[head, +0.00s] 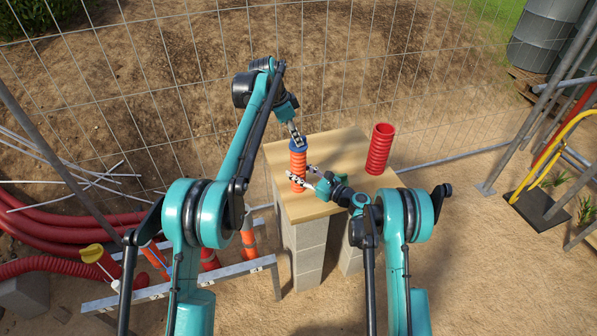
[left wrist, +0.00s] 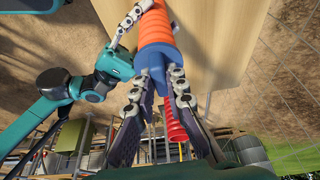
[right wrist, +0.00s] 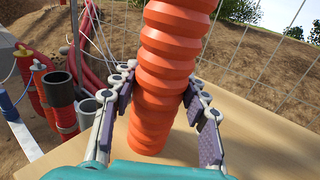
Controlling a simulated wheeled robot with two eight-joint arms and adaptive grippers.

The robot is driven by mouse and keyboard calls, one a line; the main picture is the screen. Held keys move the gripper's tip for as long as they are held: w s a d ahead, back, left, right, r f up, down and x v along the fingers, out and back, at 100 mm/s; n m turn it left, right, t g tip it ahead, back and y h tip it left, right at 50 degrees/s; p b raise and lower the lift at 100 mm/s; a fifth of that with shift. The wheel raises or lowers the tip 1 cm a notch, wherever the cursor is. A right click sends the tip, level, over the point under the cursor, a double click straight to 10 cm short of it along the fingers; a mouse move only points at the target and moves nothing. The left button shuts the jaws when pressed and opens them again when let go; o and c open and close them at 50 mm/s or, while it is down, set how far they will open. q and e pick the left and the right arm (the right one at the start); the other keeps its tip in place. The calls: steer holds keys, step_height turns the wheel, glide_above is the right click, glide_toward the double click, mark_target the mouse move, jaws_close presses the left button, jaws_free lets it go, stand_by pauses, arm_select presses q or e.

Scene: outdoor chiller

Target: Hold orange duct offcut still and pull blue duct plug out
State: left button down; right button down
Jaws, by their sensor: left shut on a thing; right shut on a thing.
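The orange duct offcut (head: 299,162) is a ribbed tube standing upright on the wooden tabletop. It also shows in the left wrist view (left wrist: 157,28) and the right wrist view (right wrist: 166,70). The blue duct plug (head: 298,146) sits at its top end, and its wide collar (left wrist: 155,58) meets the orange ribs. My left gripper (head: 296,138) comes from above and is shut on the plug's narrower part, one finger on each side. My right gripper (head: 302,178) is shut around the lower duct, with fingers on both sides (right wrist: 160,100). The plug's inserted part is hidden.
A red ribbed duct (head: 380,148) stands on the right of the wooden tabletop (head: 342,150), which rests on grey blocks (head: 304,250). A wire fence (head: 330,60) runs behind. Red pipes (head: 60,225) and a low metal rack (head: 180,287) are at left.

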arm_select(q)
steer(key=shift+r, duration=0.65)
steer(key=shift+r, duration=2.85)
arm_select(e)
steer(key=c, duration=0.7)
jaws_free()
steer(key=v, duration=1.2)
steer(key=shift+s, duration=0.1)
